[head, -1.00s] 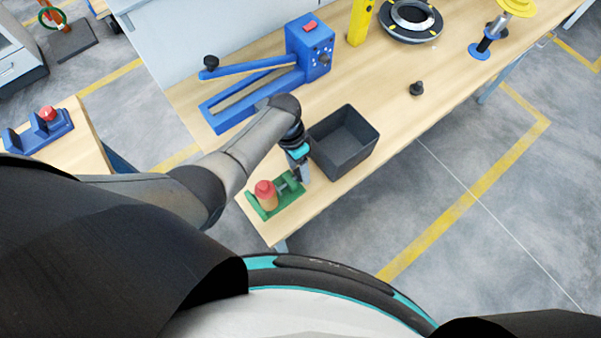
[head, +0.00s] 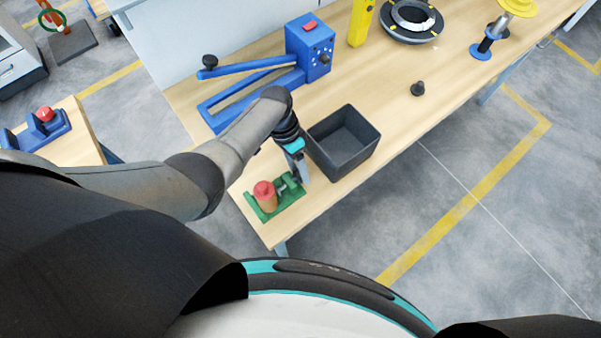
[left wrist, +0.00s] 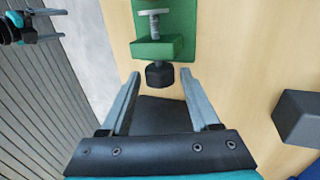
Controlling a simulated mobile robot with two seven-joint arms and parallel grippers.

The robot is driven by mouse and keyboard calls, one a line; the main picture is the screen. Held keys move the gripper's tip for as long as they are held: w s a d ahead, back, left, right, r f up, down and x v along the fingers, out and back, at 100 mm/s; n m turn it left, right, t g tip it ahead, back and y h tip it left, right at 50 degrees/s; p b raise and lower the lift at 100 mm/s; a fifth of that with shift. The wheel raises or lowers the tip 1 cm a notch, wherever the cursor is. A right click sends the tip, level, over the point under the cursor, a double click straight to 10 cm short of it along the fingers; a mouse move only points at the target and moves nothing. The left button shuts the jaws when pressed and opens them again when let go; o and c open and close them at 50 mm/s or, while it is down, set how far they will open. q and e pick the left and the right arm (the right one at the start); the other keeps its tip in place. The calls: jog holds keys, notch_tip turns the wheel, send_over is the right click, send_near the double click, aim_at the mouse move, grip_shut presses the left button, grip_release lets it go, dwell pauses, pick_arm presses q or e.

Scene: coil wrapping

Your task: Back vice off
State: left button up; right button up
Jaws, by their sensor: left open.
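The vice is a green base (head: 268,212) at the near left corner of the bench, with a tan, red-topped cylinder (head: 264,193) standing on it. In the left wrist view its green block (left wrist: 158,47), threaded screw and dark knob (left wrist: 159,75) show. My left gripper (head: 301,172) is at the screw end of the vice. In the left wrist view my left gripper (left wrist: 160,80) is open, one finger on each side of the knob, with gaps on both sides. My right gripper (left wrist: 48,25) shows small at the upper left there, its fingers apart.
A dark open bin (head: 345,165) stands close to the right of my left gripper. A blue lever device (head: 310,48) is behind it. A black peg (head: 417,89), a dark ring (head: 410,20) and a yellow block (head: 360,22) are farther along the bench.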

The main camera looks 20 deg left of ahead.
pick_arm(q)
jog(key=p+v, duration=0.2)
jog(key=shift+r, duration=0.25)
jog(key=v, duration=0.4)
jog(key=shift+w+a+r, duration=0.1)
jog(key=shift+a+r, duration=0.05)
jog(key=shift+r, duration=0.1)
